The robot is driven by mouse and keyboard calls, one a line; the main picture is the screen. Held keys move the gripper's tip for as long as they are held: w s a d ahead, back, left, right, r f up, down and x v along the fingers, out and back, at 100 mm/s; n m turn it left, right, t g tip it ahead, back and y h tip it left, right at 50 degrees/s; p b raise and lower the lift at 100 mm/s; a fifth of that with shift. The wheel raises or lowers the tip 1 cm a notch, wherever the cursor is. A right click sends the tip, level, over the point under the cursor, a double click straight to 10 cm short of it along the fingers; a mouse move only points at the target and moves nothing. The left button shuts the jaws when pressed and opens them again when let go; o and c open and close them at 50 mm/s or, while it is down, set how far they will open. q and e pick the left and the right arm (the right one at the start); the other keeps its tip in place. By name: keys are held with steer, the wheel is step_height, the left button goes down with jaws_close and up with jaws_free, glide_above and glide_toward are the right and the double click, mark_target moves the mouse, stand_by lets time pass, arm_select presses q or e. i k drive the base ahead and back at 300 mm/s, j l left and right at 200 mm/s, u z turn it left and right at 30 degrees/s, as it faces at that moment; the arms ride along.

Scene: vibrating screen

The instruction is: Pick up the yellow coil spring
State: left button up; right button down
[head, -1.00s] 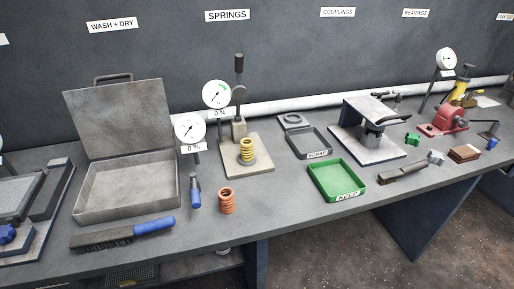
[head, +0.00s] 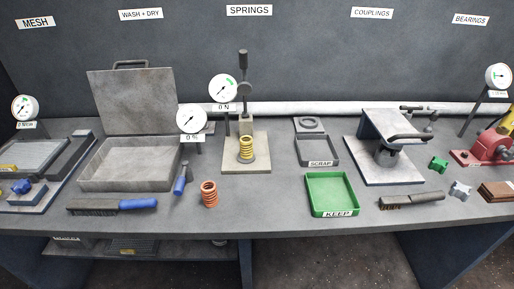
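The yellow coil spring (head: 247,149) stands upright on the base plate (head: 233,163) of a small lever press, under the SPRINGS sign. The press's dark lever (head: 243,70) points up above it. A dial gauge (head: 223,89) labelled "0 N" stands just left of the press. Neither of my grippers is in the head view.
An orange coil spring (head: 209,194) stands on the bench in front of the press. A blue-handled tool (head: 181,180) lies left of it. A green KEEP tray (head: 333,212) and a grey SCRAP tray (head: 317,162) are at the right. An open grey box (head: 128,185) is at the left.

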mark_target(246, 147)
steer(key=l+u, duration=0.15)
steer(key=l, duration=0.7)
steer(key=k+l+u, duration=0.15)
steer(key=l, duration=0.75)
steer(key=i, duration=0.05)
